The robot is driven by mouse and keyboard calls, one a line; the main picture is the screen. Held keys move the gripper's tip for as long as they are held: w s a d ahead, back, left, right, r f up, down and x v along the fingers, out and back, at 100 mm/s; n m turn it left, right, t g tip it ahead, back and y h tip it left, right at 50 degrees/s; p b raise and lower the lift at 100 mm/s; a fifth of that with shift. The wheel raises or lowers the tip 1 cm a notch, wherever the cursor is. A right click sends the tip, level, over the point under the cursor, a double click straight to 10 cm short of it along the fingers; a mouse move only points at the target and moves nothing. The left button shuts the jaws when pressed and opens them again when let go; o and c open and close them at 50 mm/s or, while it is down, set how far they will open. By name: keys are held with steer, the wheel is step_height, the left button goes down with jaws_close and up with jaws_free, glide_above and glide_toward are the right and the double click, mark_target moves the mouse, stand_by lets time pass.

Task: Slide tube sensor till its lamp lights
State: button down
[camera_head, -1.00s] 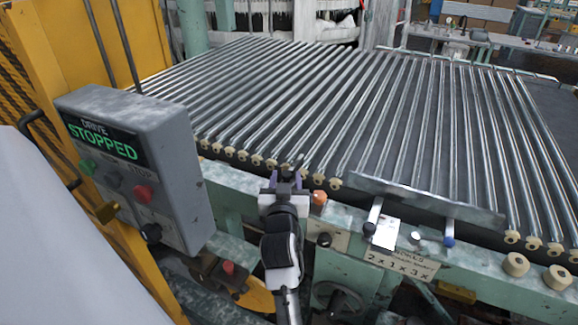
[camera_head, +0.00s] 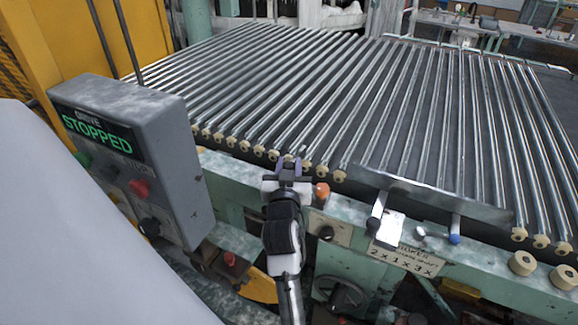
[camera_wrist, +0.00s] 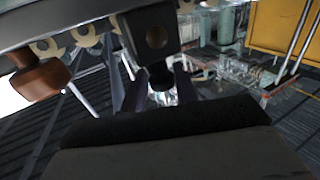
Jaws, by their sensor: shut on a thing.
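My gripper (camera_head: 288,166) is at the near edge of the roller bed, its two purple-grey fingers pointing away from me. In the wrist view the fingers (camera_wrist: 157,92) stand on either side of a dark knob (camera_wrist: 160,76) below a black block (camera_wrist: 155,38) with a round hole. This looks like the tube sensor, and the gripper is shut on its knob. The sensor is mostly hidden in the head view. An orange cap (camera_head: 321,190) sits just right of the gripper, and it also shows in the wrist view (camera_wrist: 40,78). It may be the lamp; I see no clear glow.
The bed of long glass tubes or rollers (camera_head: 300,90) lies beyond the gripper. A grey box (camera_head: 150,160) reading "STOPPED" stands at the left. A metal plate (camera_head: 430,192) with two lever-like brackets is at the right. The green rail carries a label (camera_head: 405,261).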

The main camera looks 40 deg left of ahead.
steer(key=shift+b, duration=0.3)
steer(key=shift+d, duration=0.1)
steer(key=c, duration=1.3)
jaws_free()
steer(key=shift+o, duration=0.2)
steer(key=shift+d, duration=0.1)
